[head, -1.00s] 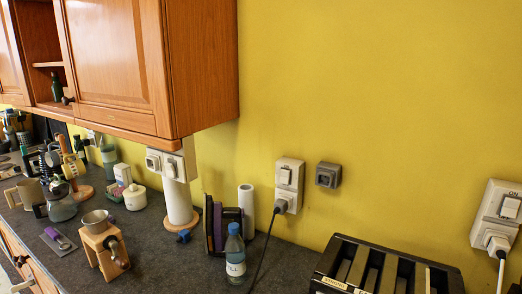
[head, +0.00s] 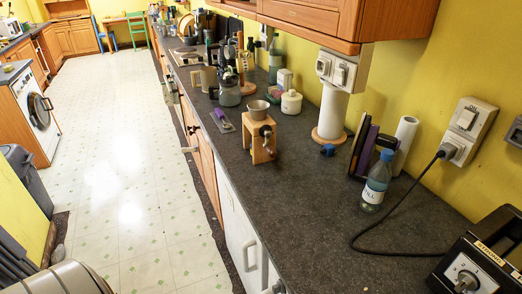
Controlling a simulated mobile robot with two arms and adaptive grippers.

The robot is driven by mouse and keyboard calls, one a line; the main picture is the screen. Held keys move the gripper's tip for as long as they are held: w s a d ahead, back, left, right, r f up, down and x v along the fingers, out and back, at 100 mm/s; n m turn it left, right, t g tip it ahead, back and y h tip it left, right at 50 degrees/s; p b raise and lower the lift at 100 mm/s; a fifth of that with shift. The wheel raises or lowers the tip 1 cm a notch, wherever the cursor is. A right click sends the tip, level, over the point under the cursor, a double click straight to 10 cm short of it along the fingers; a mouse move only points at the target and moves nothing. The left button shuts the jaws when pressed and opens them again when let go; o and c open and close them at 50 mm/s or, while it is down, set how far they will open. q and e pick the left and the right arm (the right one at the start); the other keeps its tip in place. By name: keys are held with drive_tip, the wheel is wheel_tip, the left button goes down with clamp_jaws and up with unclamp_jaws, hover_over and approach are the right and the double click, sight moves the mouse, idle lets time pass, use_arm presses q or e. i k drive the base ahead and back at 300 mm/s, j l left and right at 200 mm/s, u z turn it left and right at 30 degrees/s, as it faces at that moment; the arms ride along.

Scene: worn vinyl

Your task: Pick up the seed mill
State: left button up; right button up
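The seed mill (head: 259,140) stands upright on the dark worktop (head: 290,190), close to its front edge. I take it to be the small wooden block frame with a metal bowl on top and a crank knob on its side. Nothing is touching it from above. Neither of my grippers is in view.
Behind the mill are a purple-handled tool (head: 222,120), a glass coffee pot (head: 229,92) and a white lidded pot (head: 291,102). To its right stand a paper roll (head: 331,112), a bottle (head: 376,183) and a toaster (head: 480,262). Tiled floor (head: 130,150) lies open at left.

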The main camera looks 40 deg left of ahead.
sight(257, 116)
drive_tip(key=k+j+u, duration=0.1)
drive_tip(key=j, duration=0.25)
drive_tip(key=k+j+u, duration=0.15)
drive_tip(key=j, duration=0.25)
drive_tip(key=k+j+u, duration=0.1)
drive_tip(key=j, duration=0.25)
drive_tip(key=k+j+u, duration=0.15)
drive_tip(key=j, duration=0.25)
drive_tip(key=i+j+u, duration=0.1)
drive_tip(key=i, duration=0.2)
drive_tip(key=i+j+u, duration=0.1)
drive_tip(key=i, duration=0.15)
